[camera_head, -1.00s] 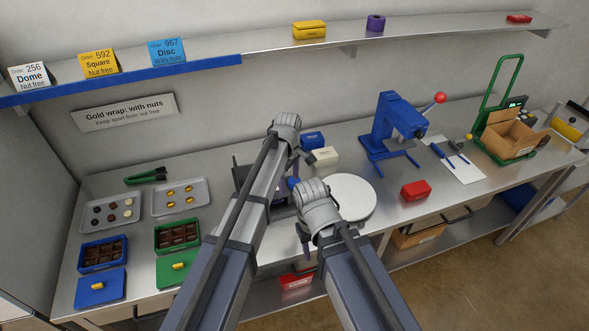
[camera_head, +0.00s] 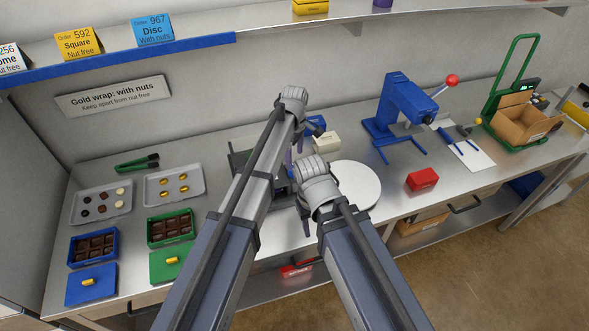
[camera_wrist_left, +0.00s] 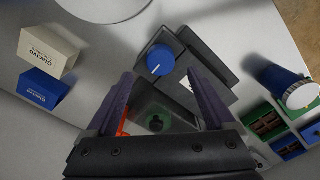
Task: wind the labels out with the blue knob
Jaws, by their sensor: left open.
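The label dispenser (camera_wrist_left: 215,68) is a dark grey box with a blue knob (camera_wrist_left: 160,60) on it in the left wrist view. In the head view the dispenser (camera_head: 240,158) is mostly hidden behind my arms, with only a sliver of blue knob (camera_head: 291,173) showing. My left gripper (camera_wrist_left: 165,100) is open, its purple fingers apart over the dispenser. The knob lies beyond the fingertips in that picture, with nothing between them clearly gripped. My right gripper (camera_head: 307,222) is mostly hidden under its wrist. No label strip can be made out clearly.
A white round turntable (camera_head: 358,187) stands close right of the dispenser. A cream box (camera_head: 326,142) and a blue box (camera_head: 316,122) stand behind. A blue press (camera_head: 405,100) and a red box (camera_head: 422,180) are to the right. Trays and chocolate boxes fill the left.

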